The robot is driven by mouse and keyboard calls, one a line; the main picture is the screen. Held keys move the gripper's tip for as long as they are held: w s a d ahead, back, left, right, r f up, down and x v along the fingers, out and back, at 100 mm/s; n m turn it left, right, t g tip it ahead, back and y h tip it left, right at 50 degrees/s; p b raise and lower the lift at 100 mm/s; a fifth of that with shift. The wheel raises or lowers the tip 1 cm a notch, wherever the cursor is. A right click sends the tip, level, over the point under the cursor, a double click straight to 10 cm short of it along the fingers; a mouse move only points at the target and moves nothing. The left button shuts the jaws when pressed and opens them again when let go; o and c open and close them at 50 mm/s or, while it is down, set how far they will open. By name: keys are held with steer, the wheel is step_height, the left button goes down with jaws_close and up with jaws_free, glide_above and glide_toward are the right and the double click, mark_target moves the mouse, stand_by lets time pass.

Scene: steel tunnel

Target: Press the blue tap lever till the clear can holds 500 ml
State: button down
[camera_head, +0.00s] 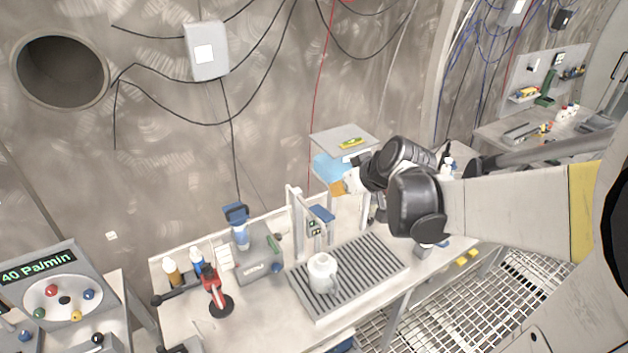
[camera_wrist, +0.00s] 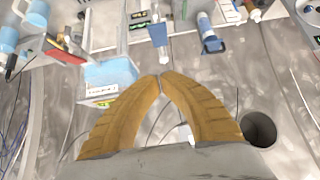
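The tap (camera_head: 298,220) is a pale upright post standing behind the slatted drip tray. Its blue lever (camera_head: 321,214) sticks out near the top, above a small dark display. A whitish can (camera_head: 322,272) with a handle stands upright on the tray beneath the tap; its fill level cannot be read. My gripper (camera_head: 340,188) is above and a little right of the lever, apart from it in the picture. In the wrist view my gripper (camera_wrist: 160,77) has its orange fingertips together with nothing between them.
The drip tray (camera_head: 378,262) is bare right of the can. Left of it are a blue-topped device (camera_head: 238,225), a red tool on a stand (camera_head: 213,288) and bottles (camera_head: 172,272). A grey shelf with a light-blue container (camera_head: 331,167) stands behind my gripper.

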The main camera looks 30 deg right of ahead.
steer(key=shift+s+r, duration=0.3)
steer(key=shift+r, duration=0.2)
steer(key=shift+s+r, duration=0.3)
steer(key=shift+r, duration=0.2)
stand_by(0.8)
